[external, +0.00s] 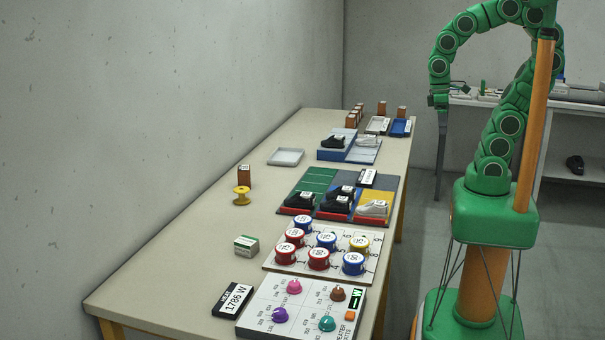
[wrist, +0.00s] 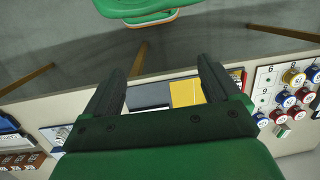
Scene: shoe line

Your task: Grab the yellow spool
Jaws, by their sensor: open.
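The yellow spool (external: 242,196) stands on the long beige table toward its wall side, in front of a small brown box. My gripper (external: 438,103) hangs high to the right of the table, well away from the spool. In the wrist view my gripper (wrist: 162,66) is open, with two dark fingers apart and nothing between them. I cannot make out the spool in the wrist view; the gripper's green body covers much of the lower picture.
The brown box (external: 244,175) is close behind the spool. A small green-and-white box (external: 246,245) stands nearer the camera. Right of the spool are a shoe mat (external: 320,181) and a board of round tins (external: 277,265). The table left of the spool is clear.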

